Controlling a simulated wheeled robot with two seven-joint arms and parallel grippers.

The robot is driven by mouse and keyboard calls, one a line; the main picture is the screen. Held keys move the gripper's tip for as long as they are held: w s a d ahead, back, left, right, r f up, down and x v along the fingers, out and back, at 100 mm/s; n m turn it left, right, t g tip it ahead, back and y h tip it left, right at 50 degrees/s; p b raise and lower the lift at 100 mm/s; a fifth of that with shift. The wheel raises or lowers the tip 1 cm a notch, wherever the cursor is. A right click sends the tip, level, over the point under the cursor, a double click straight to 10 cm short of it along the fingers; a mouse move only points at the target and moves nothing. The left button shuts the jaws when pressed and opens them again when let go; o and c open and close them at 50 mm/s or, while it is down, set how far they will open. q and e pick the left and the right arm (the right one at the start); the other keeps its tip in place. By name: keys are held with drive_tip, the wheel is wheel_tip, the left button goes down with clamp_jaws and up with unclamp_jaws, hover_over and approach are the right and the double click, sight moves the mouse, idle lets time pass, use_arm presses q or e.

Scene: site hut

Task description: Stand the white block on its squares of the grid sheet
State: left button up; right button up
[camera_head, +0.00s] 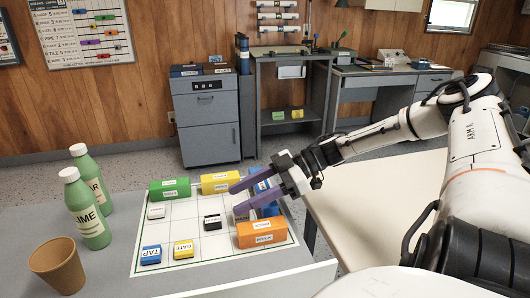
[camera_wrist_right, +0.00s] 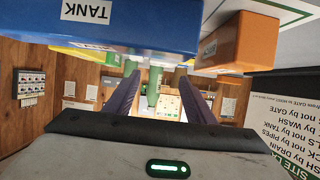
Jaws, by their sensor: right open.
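My left gripper is out of view.
On the sheet are green (camera_head: 170,189), yellow (camera_head: 218,182), orange (camera_head: 262,232), black (camera_head: 212,222), small blue (camera_head: 151,254) and small yellow (camera_head: 183,249) blocks. Two green bottles (camera_head: 87,210) and a brown cup (camera_head: 58,266) stand left of the sheet.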

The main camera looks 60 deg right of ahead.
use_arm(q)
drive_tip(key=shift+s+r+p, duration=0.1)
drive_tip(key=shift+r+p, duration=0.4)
use_arm(e)
drive_tip(key=v, duration=0.6)
drive_tip(key=shift+s+d, duration=0.15)
drive_tip(key=shift+d, duration=0.1)
drive_tip(key=b+x, duration=0.5)
drive_tip(key=x, duration=0.7)
drive_tip(key=shift+a+f, duration=0.1)
drive_tip(key=shift+f, duration=0.05)
drive_tip(key=shift+f+b, duration=0.3)
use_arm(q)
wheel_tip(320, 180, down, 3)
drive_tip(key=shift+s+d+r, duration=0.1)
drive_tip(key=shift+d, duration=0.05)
use_arm(e)
drive_tip(key=shift+r, duration=0.25)
